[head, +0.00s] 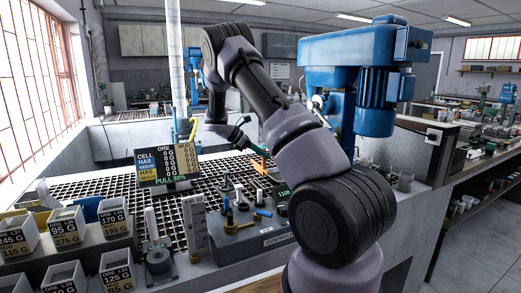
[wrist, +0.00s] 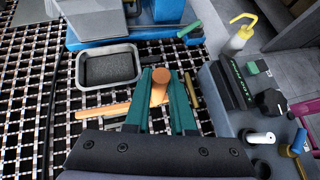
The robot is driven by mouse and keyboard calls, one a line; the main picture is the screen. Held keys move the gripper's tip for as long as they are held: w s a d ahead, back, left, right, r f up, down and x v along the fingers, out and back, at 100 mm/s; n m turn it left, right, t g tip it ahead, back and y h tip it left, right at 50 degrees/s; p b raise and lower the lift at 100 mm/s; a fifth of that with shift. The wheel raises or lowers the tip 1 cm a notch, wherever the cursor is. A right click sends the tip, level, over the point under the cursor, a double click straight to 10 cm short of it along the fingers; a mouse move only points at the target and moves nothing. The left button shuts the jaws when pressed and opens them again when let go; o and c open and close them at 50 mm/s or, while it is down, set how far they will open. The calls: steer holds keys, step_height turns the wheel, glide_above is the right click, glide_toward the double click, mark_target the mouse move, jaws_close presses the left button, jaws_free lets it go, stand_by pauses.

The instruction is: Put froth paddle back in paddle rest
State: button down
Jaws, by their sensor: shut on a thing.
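My gripper (wrist: 160,82) has its green fingers closed around an orange-brown round handle, which I take to be the froth paddle (wrist: 160,77). The handle shows end-on between the fingertips. A flat pale orange piece (wrist: 105,109) shows to the left of the fingers; whether it is part of the paddle I cannot tell. In the head view the gripper (head: 258,148) is small, above the grating, with an orange part (head: 261,154) at its tip. An olive bar (wrist: 192,92) lies just right of the fingers. I cannot make out the paddle rest for certain.
A metal pan (wrist: 108,68) with dark contents sits left of the gripper, in front of the blue machine (head: 350,70). A readout sign (head: 168,165) and ore bins (head: 65,228) are left.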

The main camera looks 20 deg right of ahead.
mark_target(261, 172)
steer(key=shift+a, duration=0.15)
steer(key=shift+f, duration=0.1)
steer(key=shift+w+f, duration=0.35)
steer(key=shift+f, duration=0.5)
steer(key=shift+w+f, duration=0.35)
steer(key=shift+f, duration=0.5)
steer(key=shift+w+f, duration=0.35)
steer(key=shift+f, duration=1.2)
steer(key=shift+f, duration=1.15)
steer(key=c, duration=0.7)
jaws_free()
steer(key=v, duration=1)
steer(key=shift+a+r, duration=0.2)
steer(key=shift+a, duration=0.1)
